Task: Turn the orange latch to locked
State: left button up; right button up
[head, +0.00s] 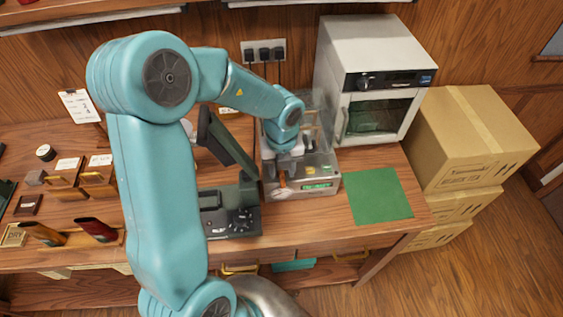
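The orange latch (282,181) is a small upright piece on the front of a silver machine (303,193) with a clear cover and a lit green display. My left gripper (285,163) points down at the machine's front, just above and behind the latch. Its fingers are small and partly hidden, so I cannot tell whether they touch the latch or how far apart they are. The latch's exact turn is too small to read. My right gripper is out of view.
A dark device with a tilted screen (228,146) stands just left of the machine. A white oven (370,75) stands behind right, with cardboard boxes (470,135) beyond. A green mat (376,195) lies bare to the right. Small wooden boxes (97,183) sit at left.

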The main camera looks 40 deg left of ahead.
pick_arm(q)
notch_tip(320, 180, up, 16)
dwell(0.4)
jog(key=shift+r, duration=0.1)
jog(key=shift+d, duration=0.1)
